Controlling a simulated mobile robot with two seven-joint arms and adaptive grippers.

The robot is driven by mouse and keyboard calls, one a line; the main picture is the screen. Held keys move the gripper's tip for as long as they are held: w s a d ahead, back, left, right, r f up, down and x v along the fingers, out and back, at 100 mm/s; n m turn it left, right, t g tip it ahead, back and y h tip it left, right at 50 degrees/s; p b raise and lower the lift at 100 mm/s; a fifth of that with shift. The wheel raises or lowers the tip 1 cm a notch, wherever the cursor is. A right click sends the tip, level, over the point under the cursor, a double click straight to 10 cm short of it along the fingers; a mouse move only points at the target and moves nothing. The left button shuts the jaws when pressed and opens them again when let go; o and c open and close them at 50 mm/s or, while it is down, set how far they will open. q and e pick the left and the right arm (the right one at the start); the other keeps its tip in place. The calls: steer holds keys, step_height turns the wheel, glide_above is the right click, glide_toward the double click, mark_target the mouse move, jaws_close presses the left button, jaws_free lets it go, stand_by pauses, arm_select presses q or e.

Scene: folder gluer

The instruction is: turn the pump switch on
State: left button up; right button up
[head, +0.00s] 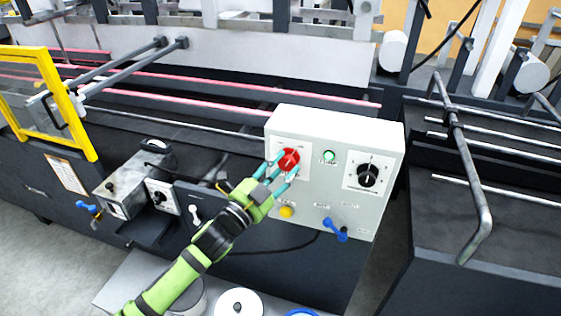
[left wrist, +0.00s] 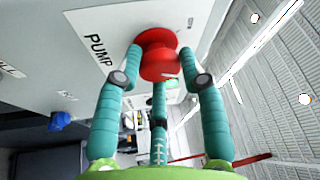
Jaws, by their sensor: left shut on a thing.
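The pump switch (head: 289,159) is a red round knob on a white plate on the front of the grey control box. In the left wrist view the red knob (left wrist: 159,57) stands beside the printed word PUMP. My left gripper (head: 279,171) reaches up to it from below with teal fingers. The gripper (left wrist: 160,75) is shut on the knob, with fingers at both sides and one behind. The knob's exact turn is hard to read, as the fingers cover part of it. My right gripper is not in view.
The control box (head: 340,125) also carries a green lamp (head: 329,157), a black dial (head: 368,175), a yellow button (head: 287,211) and a blue lever (head: 335,230). A bent metal rail (head: 470,180) stands to the right. A yellow frame (head: 70,100) stands at the left.

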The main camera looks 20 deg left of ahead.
arm_select(q)
steer(key=shift+d+r+m+g+h+p, duration=0.15)
steer(key=shift+r+m+g+h+p, duration=0.25)
steer(key=shift+m, duration=0.4)
steer(key=shift+f, duration=0.1)
steer(key=o, duration=1.2)
steer(key=shift+c, duration=0.2)
steer(key=shift+s+d, duration=0.1)
steer(key=shift+d, duration=0.1)
steer(key=shift+f, duration=0.1)
steer(key=shift+a, duration=0.1)
steer(key=shift+s+a+f, duration=0.1)
steer(key=shift+s+f, duration=0.05)
steer(key=v, duration=1.1)
steer(key=shift+s, duration=0.4)
